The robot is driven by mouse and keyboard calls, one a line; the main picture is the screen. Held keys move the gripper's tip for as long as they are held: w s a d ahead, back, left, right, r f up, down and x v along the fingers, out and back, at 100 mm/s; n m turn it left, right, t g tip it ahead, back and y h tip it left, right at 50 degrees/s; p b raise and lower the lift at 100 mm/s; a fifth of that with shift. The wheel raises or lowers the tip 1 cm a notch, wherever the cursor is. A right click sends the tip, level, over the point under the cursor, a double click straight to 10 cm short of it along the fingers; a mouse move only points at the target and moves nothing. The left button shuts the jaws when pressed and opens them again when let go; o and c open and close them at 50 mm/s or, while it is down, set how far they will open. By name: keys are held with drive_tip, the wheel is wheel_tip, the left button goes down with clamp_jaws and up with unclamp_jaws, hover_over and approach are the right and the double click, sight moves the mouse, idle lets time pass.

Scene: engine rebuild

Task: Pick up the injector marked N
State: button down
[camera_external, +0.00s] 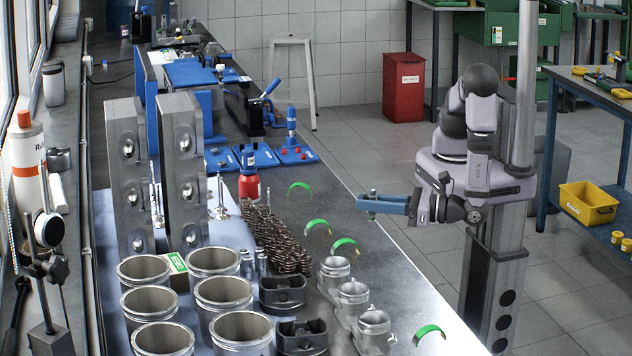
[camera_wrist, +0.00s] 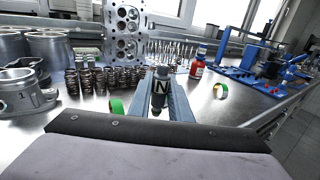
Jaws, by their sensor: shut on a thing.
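The injector marked N (camera_wrist: 159,92) is a dark, slim cylinder with a white label bearing a black N. It stands roughly upright between the two grey-blue fingers of my gripper (camera_wrist: 166,93) in the wrist view. In the external view my gripper (camera_external: 372,203) points left, above the bench's right edge, and the small dark injector (camera_external: 373,194) shows at its fingertips. The jaws are shut on the injector.
A red bottle (camera_external: 249,184) and blue fixtures (camera_external: 256,157) stand further back. Bare bench surface lies below my gripper.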

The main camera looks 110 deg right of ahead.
drive_tip(key=shift+r, duration=2.45)
